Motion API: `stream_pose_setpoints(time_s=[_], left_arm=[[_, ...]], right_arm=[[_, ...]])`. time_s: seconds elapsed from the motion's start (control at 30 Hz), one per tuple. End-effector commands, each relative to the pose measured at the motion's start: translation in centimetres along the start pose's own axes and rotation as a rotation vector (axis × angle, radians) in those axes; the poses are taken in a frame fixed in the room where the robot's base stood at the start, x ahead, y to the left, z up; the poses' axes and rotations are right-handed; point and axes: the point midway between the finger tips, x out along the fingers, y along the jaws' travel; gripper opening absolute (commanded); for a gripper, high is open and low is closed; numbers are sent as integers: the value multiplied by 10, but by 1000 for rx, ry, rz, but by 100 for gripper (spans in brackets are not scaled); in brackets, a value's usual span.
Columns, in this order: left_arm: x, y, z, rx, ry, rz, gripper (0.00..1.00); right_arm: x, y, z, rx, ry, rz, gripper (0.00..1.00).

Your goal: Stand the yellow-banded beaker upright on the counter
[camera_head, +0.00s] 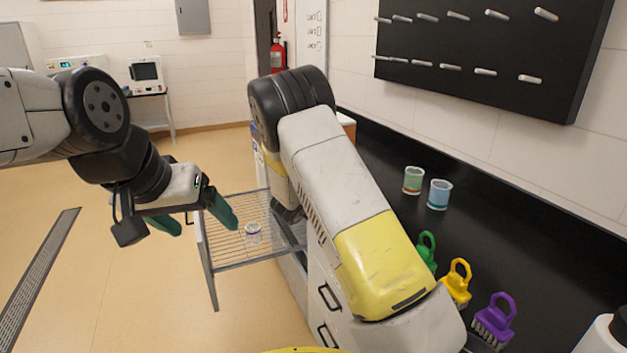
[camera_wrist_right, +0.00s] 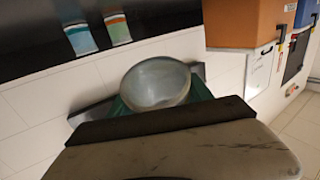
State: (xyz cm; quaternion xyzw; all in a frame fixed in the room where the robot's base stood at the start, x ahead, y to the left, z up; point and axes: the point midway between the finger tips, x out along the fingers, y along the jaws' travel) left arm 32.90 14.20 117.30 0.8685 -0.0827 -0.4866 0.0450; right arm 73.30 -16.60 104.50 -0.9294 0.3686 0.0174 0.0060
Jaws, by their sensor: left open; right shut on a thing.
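In the right wrist view, a clear greyish beaker (camera_wrist_right: 155,82) sits between the green fingertips of my right gripper (camera_wrist_right: 155,98), which is shut on it. Its round end faces the camera; I cannot see a band or tell its colour. My right gripper is hidden behind my own arm in the head view. My left gripper (camera_head: 192,220) is open and empty, left of the wire rack. The black counter (camera_head: 550,260) runs along the right wall. A small clear beaker with a dark bluish band (camera_head: 252,232) stands on the wire rack (camera_head: 270,254).
Green (camera_head: 427,250), yellow (camera_head: 457,283) and purple (camera_head: 494,321) brushes lie nearer. A peg board (camera_head: 490,45) hangs above. The counter between beakers and brushes looks clear.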

Motion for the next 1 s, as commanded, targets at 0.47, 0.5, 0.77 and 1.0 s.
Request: stream_pose_setpoints(time_s=[0.47,0.5,0.77,1.0], left_arm=[[0,0,0,0,0,0,80],[0,0,0,0,0,0,80],[0,0,0,0,0,0,80],[0,0,0,0,0,0,80]], right_arm=[[-14,76,6,6,39,391,13],[-14,76,9,6,39,392,13],[-13,76,37,5,38,391,13],[-12,76,64,7,38,390,13]])
